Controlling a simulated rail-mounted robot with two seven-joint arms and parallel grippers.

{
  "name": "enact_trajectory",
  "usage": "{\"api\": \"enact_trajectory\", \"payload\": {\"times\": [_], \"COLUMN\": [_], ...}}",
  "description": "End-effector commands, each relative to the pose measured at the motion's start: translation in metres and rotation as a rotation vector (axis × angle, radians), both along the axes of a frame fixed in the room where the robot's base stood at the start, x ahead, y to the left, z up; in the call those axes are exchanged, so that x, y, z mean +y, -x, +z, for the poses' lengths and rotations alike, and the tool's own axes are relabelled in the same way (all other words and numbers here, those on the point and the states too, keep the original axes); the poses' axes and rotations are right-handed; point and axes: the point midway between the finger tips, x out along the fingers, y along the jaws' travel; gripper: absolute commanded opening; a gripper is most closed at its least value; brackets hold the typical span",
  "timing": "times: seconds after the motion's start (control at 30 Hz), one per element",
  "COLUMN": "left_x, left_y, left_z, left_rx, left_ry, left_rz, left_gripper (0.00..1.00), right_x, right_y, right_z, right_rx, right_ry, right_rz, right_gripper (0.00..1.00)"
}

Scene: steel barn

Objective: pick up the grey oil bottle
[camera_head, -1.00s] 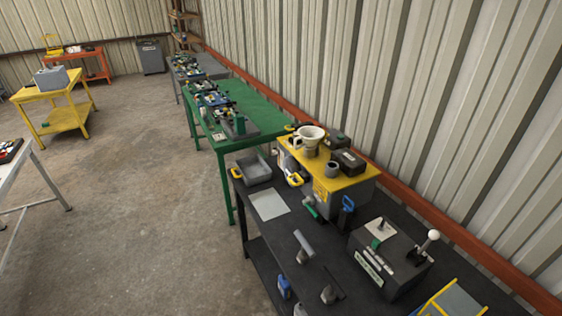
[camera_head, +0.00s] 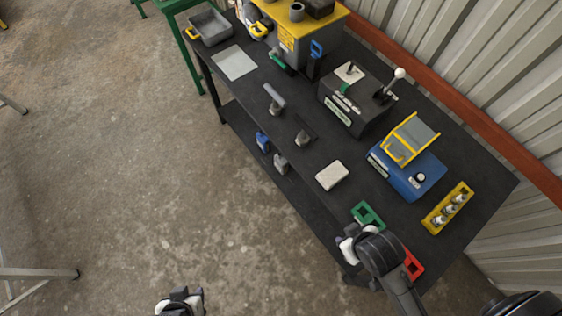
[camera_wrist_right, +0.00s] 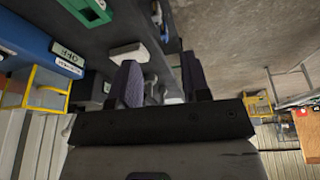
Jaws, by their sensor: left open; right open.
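The grey oil bottle (camera_head: 281,163) appears to be the small grey bottle on the lower shelf of the black bench, beside a blue bottle (camera_head: 262,141). My left gripper (camera_head: 180,296) is open and empty at the bottom edge of the head view, over bare floor and well apart from the bottle. My right gripper (camera_head: 345,243) is at the bench's front edge, to the right of and below the bottle in the picture. In the right wrist view its fingers (camera_wrist_right: 160,85) stand apart; I cannot clearly make out the grey bottle there.
The black bench top (camera_head: 300,168) overhangs the shelf. On it are a white block (camera_head: 332,175), a blue box (camera_head: 405,170), a green tray (camera_head: 368,216), a red tray (camera_head: 413,264), a yellow rack (camera_head: 447,208) and a dark lever box (camera_head: 350,103). Open concrete floor lies left.

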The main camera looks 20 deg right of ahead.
Motion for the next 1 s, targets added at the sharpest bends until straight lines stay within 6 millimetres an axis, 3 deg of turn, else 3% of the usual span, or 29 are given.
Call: {"api": "enact_trajectory", "payload": {"times": [0.2,0.67,1.0], "left_x": [0.0016,-0.0004,-0.0027], "left_y": [-0.0001,-0.0002,0.0004], "left_z": [0.0000,0.0001,-0.0001], "left_rx": [-0.001,-0.001,0.001], "left_ry": [-0.005,0.001,0.009], "left_rz": [-0.004,0.001,0.005], "left_gripper": [0.43,0.43,0.43], "right_x": [0.0000,0.0000,0.0004], "right_y": [-0.0001,-0.0002,-0.0015], "right_z": [0.0000,0.0001,0.0008], "right_rx": [0.000,0.000,-0.005], "right_ry": [0.000,0.000,-0.002], "right_rz": [0.000,0.000,-0.001], "right_gripper": [0.44,0.88,0.89]}}
